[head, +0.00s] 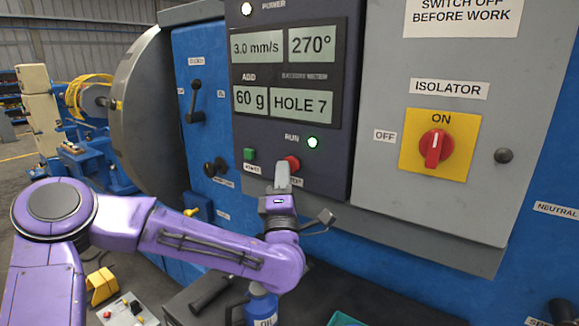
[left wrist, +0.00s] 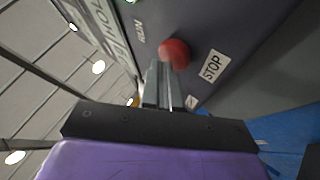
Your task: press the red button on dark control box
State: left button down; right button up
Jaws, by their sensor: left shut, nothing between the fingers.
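In the left wrist view the red button (left wrist: 174,53) is just beyond the fingertips (left wrist: 160,68), beside a STOP label (left wrist: 213,65). I cannot tell whether they touch. My right gripper is not in view.
A grey isolator cabinet (head: 480,180) with a red rotary switch (head: 434,147) on a yellow plate stands to the right. A black lever (head: 195,100) is on the blue panel at left. A blue oil bottle (head: 262,303) stands below my left forearm on a dark surface.

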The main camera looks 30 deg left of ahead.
pick_arm(q)
jog(key=shift+w, duration=0.25)
dwell(0.3)
jog(key=shift+s, duration=0.15)
jog(key=shift+s+b, duration=0.6)
jog(key=shift+s, duration=0.05)
jog(key=shift+s+a+b, duration=0.15)
jog(key=shift+s+b, duration=0.35)
jog(key=shift+s, duration=0.75)
jog(key=shift+s+a+b, duration=0.1)
jog(key=shift+s+b, duration=0.35)
jog(key=shift+s, duration=0.8)
